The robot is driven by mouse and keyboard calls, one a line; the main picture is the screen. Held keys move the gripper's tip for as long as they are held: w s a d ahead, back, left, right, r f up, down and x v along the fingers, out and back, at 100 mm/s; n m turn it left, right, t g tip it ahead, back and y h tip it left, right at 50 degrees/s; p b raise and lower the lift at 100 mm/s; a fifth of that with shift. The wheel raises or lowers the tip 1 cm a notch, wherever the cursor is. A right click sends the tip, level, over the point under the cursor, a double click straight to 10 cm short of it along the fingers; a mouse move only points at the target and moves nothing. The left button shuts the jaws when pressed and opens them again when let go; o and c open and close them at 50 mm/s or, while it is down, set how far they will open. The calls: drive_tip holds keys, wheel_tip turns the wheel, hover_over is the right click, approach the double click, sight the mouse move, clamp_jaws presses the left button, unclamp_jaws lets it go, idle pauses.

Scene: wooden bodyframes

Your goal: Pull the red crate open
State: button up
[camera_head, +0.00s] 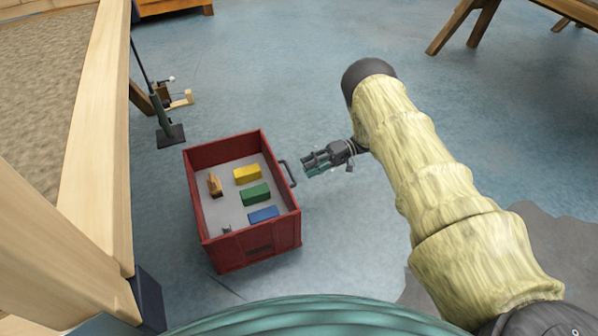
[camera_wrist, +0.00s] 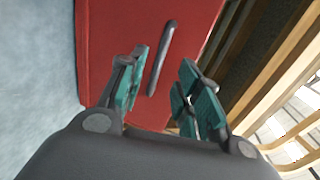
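The red crate (camera_head: 258,240) stands at centre left in the head view, tilted in the picture, its open top showing a grey inside. A dark bar handle (camera_head: 287,173) is on its right side. My gripper (camera_head: 312,164) is just right of the handle, apart from it. In the wrist view the crate's red face (camera_wrist: 110,40) fills the upper middle, with the handle (camera_wrist: 161,58) standing out from it. My gripper (camera_wrist: 162,92) shows two teal-padded fingers spread apart with nothing between the pads. The handle lies beyond the fingertips, nearer the left finger.
Inside the crate are a yellow block (camera_head: 247,174), a green block (camera_head: 255,194), a blue block (camera_head: 263,214) and a small orange-brown object (camera_head: 215,185). A wooden frame (camera_head: 97,150) stands close on the left. The blue floor (camera_head: 310,80) is clear behind and right of the crate.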

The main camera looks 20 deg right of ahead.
drive_tip(key=v, duration=0.4)
drive_tip(key=shift+d, duration=0.15)
drive_tip(key=shift+f, duration=0.1)
idle(0.3)
